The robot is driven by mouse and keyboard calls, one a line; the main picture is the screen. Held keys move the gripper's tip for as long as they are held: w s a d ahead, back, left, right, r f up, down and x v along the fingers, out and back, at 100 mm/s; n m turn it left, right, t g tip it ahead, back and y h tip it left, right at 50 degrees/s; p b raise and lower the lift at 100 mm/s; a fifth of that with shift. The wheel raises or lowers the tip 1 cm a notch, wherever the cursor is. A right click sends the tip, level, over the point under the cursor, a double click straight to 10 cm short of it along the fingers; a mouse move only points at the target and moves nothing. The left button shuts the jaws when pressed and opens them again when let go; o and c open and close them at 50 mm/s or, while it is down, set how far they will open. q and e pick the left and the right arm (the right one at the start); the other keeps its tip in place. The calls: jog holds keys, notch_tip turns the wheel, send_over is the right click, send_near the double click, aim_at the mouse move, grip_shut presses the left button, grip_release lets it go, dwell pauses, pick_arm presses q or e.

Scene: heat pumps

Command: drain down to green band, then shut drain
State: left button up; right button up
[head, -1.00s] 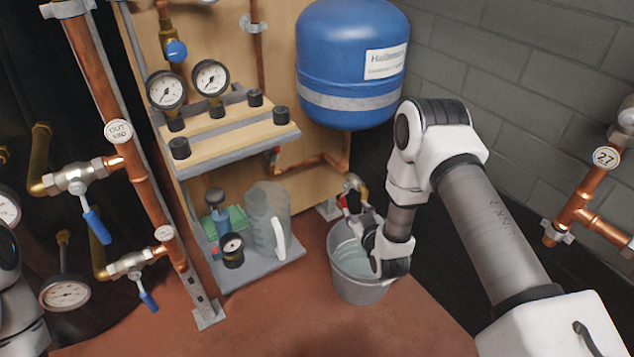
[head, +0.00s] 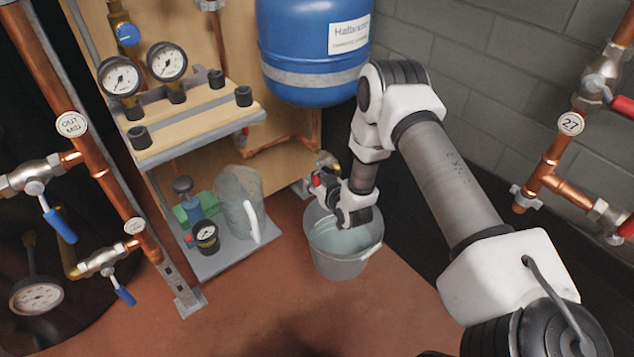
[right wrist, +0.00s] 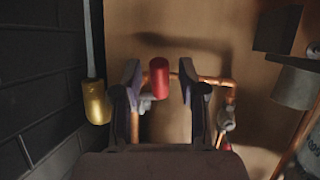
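The drain valve's red handle (head: 318,182) is low on the back wall above the bucket, partly hidden by my right gripper (head: 328,194). In the right wrist view the red handle (right wrist: 159,80) stands between the two fingers of my right gripper (right wrist: 158,66), with a gap on each side. That gripper is open around it. A grey bucket (head: 340,268) below holds clear water. Two round white gauges (head: 120,76) (head: 167,61) stand on the wooden shelf. Their needles and any green band are too small to read. My left gripper is out of view.
A blue tank (head: 310,45) hangs above the bucket. Copper pipes with blue-handled valves (head: 58,222) stand left, and red-handled ones (head: 603,80) right. The floor in front is clear.

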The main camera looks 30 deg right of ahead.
grip_shut()
jog(key=shift+w+f+t+b, duration=0.15)
jog(key=shift+f+t+b, duration=0.15)
jog(key=shift+t+b, duration=0.3)
jog(key=shift+w+f+t+b, duration=0.3)
jog(key=shift+t+b, duration=0.5)
jog(key=shift+b, duration=0.25)
jog(key=t+b, duration=0.2)
jog(key=w+m+t, duration=0.1)
jog(key=shift+a+r+h+b, duration=0.1)
jog(key=shift+r+h+b, duration=0.2)
jog(key=shift+b, duration=0.1)
jog(key=shift+w, duration=0.1)
